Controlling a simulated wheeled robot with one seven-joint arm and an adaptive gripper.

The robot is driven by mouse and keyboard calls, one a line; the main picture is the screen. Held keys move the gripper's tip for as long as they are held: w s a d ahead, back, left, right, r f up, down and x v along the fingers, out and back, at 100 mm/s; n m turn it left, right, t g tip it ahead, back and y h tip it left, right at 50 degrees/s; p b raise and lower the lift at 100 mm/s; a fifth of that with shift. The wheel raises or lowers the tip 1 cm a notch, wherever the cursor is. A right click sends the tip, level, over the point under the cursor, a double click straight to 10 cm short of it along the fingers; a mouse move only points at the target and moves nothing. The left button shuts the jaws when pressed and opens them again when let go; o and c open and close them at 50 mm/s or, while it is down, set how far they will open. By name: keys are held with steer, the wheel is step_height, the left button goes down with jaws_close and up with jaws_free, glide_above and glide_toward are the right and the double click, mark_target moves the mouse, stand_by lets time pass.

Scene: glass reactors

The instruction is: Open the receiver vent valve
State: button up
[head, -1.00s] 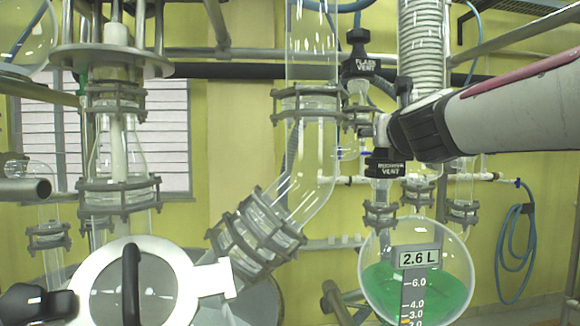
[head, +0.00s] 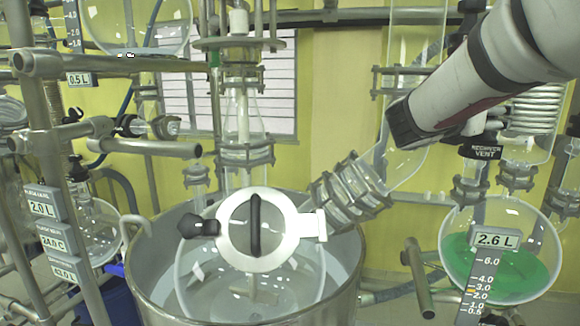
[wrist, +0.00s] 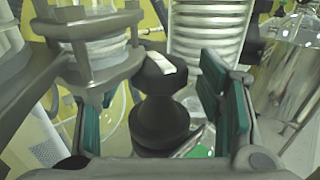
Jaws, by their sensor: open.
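The receiver vent valve shows in the head view as a black handle with a "RECEIVER VENT" label (head: 487,152), above the receiver flask (head: 545,240) and partly behind my arm. In the wrist view a black knob with a white tag (wrist: 160,115) stands between the fingers of my gripper (wrist: 155,92); the tag's text cannot be read there. The gripper is open, with one teal-padded finger on each side of the knob. A gap shows between the knob and each finger. In the head view my arm mostly hides the gripper.
A glass joint with a grey clamp (wrist: 90,40) sits close above the left finger. A coiled condenser (wrist: 210,30) stands behind the knob. In the head view are the angled glass pipe (head: 350,190), the reactor vessel (head: 250,290) and a metal frame (head: 50,170).

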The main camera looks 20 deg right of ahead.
steer(key=shift+m+g+p, duration=0.4)
steer(key=shift+g, duration=0.2)
